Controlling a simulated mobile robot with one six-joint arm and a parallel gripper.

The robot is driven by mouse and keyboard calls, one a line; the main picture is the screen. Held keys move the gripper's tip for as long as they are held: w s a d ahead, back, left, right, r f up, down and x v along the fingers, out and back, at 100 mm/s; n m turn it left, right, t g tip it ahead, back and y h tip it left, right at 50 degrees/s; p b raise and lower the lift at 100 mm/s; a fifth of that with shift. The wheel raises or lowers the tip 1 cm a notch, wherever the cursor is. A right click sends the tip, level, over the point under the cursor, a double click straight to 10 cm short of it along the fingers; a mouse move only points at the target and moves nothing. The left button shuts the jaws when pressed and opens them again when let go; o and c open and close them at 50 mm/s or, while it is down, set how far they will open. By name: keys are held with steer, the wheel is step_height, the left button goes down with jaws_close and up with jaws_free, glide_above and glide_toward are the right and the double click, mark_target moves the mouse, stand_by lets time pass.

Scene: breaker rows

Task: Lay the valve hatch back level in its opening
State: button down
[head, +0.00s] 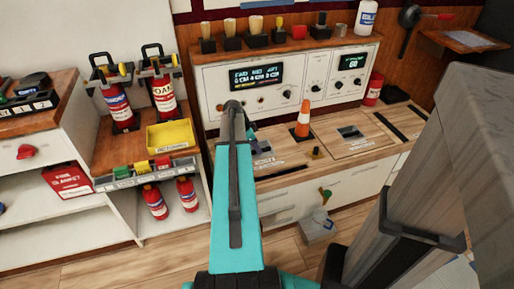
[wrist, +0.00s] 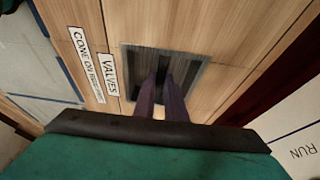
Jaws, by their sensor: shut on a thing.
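The valve hatch (wrist: 128,22) is a pale wood panel with a dark grey recessed pull and a white "VALVES" label (wrist: 109,78), seen close in the wrist view. My gripper (wrist: 163,82) has its two dark purple fingers down in that recess, close together and shut on the hatch's grip. The grip itself is hidden between and below the fingers. I cannot tell whether the panel sits level or slightly raised.
An orange cone (head: 303,122) stands on the counter right behind the hatch. Another panel with a grey recess (head: 349,132) lies to its right. A control console (head: 290,80) rises behind. A yellow tray (head: 170,135) and fire extinguishers (head: 163,95) stand on the left shelf unit.

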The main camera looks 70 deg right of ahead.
steer(key=shift+f+b, duration=0.85)
steer(key=shift+f, duration=0.95)
steer(key=c, duration=1.7)
jaws_free()
steer(key=shift+f, duration=0.1)
steer(key=p+v, duration=0.2)
steer(key=v, duration=1.2)
